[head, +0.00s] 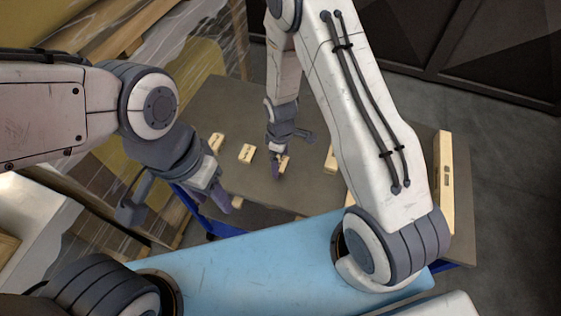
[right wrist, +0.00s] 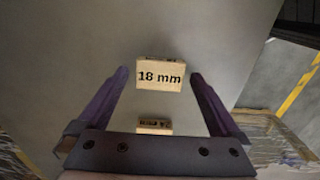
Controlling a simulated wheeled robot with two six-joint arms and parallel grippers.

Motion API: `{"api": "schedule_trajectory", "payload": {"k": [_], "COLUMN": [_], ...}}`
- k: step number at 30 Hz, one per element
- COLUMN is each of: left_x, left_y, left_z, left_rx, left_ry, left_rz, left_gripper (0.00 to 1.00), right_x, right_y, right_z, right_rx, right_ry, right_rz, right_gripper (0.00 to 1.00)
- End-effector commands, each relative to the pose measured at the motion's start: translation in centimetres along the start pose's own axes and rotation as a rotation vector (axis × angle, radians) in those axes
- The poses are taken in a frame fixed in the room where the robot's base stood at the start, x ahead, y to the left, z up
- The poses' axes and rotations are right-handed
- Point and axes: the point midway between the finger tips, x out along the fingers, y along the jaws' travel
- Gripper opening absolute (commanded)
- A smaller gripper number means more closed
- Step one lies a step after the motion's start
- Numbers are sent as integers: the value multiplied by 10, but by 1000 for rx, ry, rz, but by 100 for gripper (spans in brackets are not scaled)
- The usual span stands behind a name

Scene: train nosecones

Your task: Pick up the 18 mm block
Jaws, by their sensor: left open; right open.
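The 18 mm block (right wrist: 160,77) is a small pale wooden block with its black label facing the right wrist view. It sits on the grey table, framed between the tips of my right gripper (right wrist: 159,84), with a gap on each side. My right gripper is open and not holding it. In the head view my right gripper (head: 279,170) is low over the table at a small wooden block (head: 284,162), partly hidden by the fingers; its label is unreadable there. My left gripper (head: 229,201) is open and empty near the table's left edge.
A second wooden block (right wrist: 154,126), label unreadable, shows nearer the right gripper's palm. Other blocks (head: 246,153), (head: 217,141) and (head: 329,160) stand on the grey table (head: 232,100). A wooden spirit level (head: 446,180) lies at the right. A blue surface (head: 240,255) is in front.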

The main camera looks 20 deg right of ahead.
Motion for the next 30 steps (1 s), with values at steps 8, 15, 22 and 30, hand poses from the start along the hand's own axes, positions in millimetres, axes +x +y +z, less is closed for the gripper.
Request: {"api": "schedule_trajectory", "payload": {"k": [8, 15, 22, 30], "left_x": [0, 0, 0, 5], "left_y": [0, 0, 0, 0], "left_z": [0, 0, 0, 0], "left_rx": [0, 0, 0, 0], "left_ry": [0, 0, 0, 0], "left_rz": [0, 0, 0, 0], "left_gripper": [50, 50, 50, 50], "right_x": [4, 4, 3, -10], "right_y": [0, 0, 0, 1], "right_z": [0, 0, 0, -1], "right_rx": [0, 0, 0, 0], "right_ry": [1, 1, 1, 3], "right_rz": [1, 1, 1, 3], "right_gripper": [100, 22, 22, 22]}}
